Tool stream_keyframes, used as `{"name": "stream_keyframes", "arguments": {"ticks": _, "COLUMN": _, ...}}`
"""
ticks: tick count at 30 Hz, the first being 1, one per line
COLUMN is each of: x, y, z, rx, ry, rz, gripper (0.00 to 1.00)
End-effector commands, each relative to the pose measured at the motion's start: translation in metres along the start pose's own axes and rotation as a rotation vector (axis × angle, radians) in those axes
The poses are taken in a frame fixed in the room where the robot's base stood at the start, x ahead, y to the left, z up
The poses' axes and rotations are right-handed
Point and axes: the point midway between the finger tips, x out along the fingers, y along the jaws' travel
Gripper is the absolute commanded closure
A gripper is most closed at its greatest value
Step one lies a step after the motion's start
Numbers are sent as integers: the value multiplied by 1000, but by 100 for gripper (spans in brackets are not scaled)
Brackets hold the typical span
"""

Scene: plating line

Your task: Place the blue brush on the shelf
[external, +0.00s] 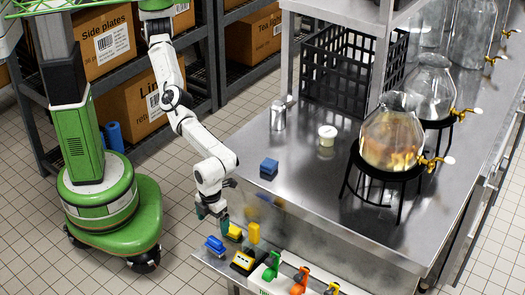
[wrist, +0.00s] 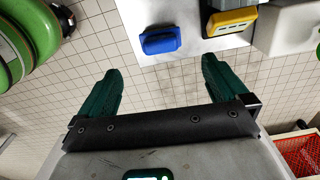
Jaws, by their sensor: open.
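A blue brush (external: 215,245) with a raised handle lies at the left end of a low ledge (external: 207,258) along the table's front. It also shows in the wrist view (wrist: 160,41), near the edge of a pale surface. My gripper (external: 211,211) is above and a little behind the blue brush, apart from it. In the wrist view my gripper (wrist: 160,70) has its two green fingers wide apart with nothing between them; the brush lies beyond the fingertips. A steel shelf (external: 350,10) stands over the far part of the table.
A blue block (external: 269,168), metal shaker (external: 278,115), white jar (external: 327,136), black crate (external: 338,68) and glass dispensers (external: 392,138) stand on the steel table.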

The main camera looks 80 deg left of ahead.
Motion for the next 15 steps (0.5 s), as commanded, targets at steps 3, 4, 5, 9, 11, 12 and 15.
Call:
{"name": "stream_keyframes", "arguments": {"ticks": 3, "x": -17, "y": 0, "z": 1, "rx": -1, "ry": -2, "rz": -1, "gripper": 0}}
{"name": "stream_keyframes", "arguments": {"ticks": 4, "x": -19, "y": 0, "z": 1, "rx": 0, "ry": -2, "rz": -1, "gripper": 0}}
{"name": "stream_keyframes", "arguments": {"ticks": 5, "x": -20, "y": 0, "z": 1, "rx": 0, "ry": -1, "rz": -1, "gripper": 0}}
{"name": "stream_keyframes", "arguments": {"ticks": 9, "x": -24, "y": 0, "z": 0, "rx": 1, "ry": 0, "rz": 1, "gripper": 0}}
{"name": "stream_keyframes", "arguments": {"ticks": 11, "x": -24, "y": 0, "z": 0, "rx": 1, "ry": 0, "rz": 1, "gripper": 0}}
{"name": "stream_keyframes", "arguments": {"ticks": 12, "x": -24, "y": 0, "z": 0, "rx": 1, "ry": 0, "rz": 1, "gripper": 0}}
{"name": "stream_keyframes", "arguments": {"ticks": 15, "x": -24, "y": 0, "z": 0, "rx": 1, "ry": 0, "rz": 1, "gripper": 0}}
